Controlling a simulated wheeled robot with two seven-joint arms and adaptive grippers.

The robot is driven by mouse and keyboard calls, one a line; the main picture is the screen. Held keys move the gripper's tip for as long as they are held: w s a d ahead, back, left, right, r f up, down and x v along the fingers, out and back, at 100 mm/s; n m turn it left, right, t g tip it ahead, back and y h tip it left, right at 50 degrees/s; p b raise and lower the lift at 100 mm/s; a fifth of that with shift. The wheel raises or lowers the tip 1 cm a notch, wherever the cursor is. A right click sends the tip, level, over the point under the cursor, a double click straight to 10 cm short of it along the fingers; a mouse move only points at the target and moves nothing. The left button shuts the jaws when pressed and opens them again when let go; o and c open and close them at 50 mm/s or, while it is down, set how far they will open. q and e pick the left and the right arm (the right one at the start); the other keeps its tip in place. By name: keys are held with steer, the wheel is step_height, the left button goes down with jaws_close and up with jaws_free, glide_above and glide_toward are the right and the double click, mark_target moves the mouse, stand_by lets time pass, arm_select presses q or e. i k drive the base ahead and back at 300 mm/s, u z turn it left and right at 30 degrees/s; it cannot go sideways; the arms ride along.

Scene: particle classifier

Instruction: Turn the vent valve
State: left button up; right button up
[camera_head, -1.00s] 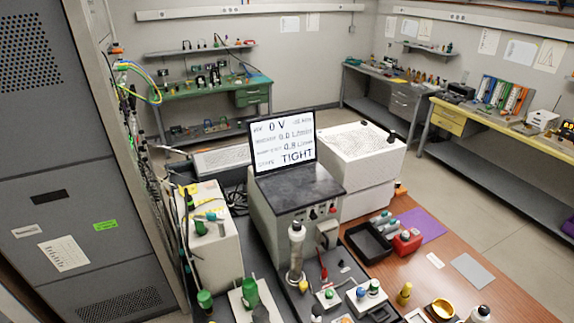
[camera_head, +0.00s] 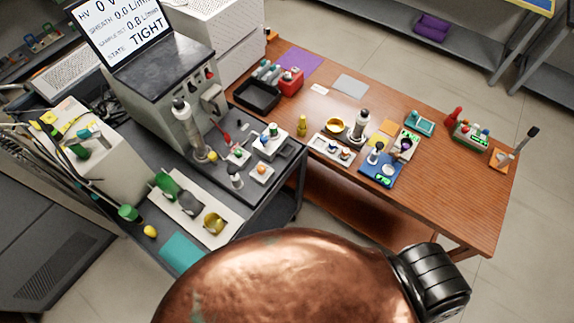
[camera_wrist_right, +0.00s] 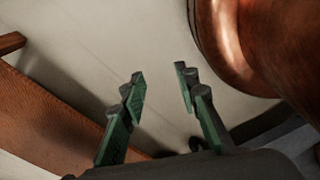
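I cannot tell for sure which part is the vent valve. Green-and-teal fittings (camera_head: 77,150) stand on the cream box at the left in the head view. A white plate (camera_head: 190,207) in front carries a green cylinder (camera_head: 166,184), a dark part and a brass ring-shaped part (camera_head: 214,223). A glass-and-metal column (camera_head: 186,125) stands upright before the grey instrument (camera_head: 150,75). My right gripper (camera_wrist_right: 160,84) shows in the right wrist view with its green fingers apart and nothing between them. It is away from these parts. My left gripper is not in view.
The monitor (camera_head: 118,25) reads TIGHT. The wooden table (camera_head: 450,200) at the right holds a black tray (camera_head: 257,96), a red box (camera_head: 290,81), a second column (camera_head: 360,125) and small blocks. Its right part has bare room. Bare floor lies beneath my right gripper.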

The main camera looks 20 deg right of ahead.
mark_target(261, 169)
steer(key=z, duration=0.6)
steer(key=k, duration=1.6)
steer(key=u, duration=0.55)
steer(key=i, duration=1)
steer(key=z, duration=0.05)
